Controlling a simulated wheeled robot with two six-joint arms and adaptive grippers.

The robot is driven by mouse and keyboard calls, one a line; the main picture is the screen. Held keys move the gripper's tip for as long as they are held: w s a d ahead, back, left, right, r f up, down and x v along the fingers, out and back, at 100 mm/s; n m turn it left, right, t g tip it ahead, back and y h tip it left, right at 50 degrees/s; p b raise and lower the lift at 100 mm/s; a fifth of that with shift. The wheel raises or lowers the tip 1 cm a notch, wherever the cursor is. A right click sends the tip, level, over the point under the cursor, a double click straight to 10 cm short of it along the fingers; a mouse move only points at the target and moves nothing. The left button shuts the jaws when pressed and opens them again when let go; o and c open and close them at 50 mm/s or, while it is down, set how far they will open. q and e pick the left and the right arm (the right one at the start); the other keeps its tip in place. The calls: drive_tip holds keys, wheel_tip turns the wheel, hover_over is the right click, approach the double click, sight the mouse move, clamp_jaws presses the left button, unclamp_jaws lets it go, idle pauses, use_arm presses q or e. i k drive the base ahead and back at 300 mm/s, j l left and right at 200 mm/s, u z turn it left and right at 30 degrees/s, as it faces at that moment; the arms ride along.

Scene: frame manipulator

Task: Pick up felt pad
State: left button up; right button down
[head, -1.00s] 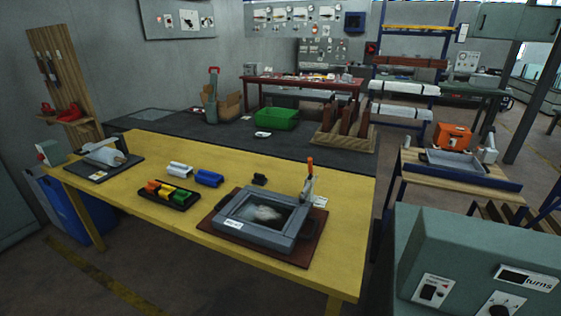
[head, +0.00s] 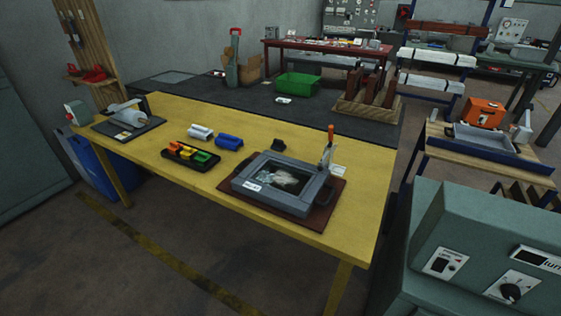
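I cannot make out for sure which item is the felt pad. On the yellow table (head: 340,148) lie a white roll-like piece (head: 201,133) and a blue one (head: 229,142). A small black item (head: 278,144) lies behind a grey framed box (head: 238,182). The box has a dark window with a pale crumpled shape under it and sits on a brown board (head: 328,208). A black tray (head: 171,155) holds orange, yellow and green pieces. Neither of my grippers is in view.
A roll on a dark base (head: 130,128) sits at the table's left end. An orange-handled lever (head: 328,147) stands at the box's right. A dark bench (head: 240,99) with a green crate (head: 297,86) lies behind. A green machine (head: 462,235) stands at right. Floor in front is clear.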

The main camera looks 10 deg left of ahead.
sight(278, 145)
drive_tip(key=j+z, duration=0.25)
drive_tip(key=j, duration=0.35)
drive_tip(key=j+z, duration=0.25)
drive_tip(key=j, duration=0.4)
drive_tip(key=j+z, duration=0.2)
drive_tip(key=j, duration=0.45)
drive_tip(key=k+j+z, duration=0.1)
drive_tip(key=j+z, duration=0.15)
drive_tip(key=j, duration=0.35)
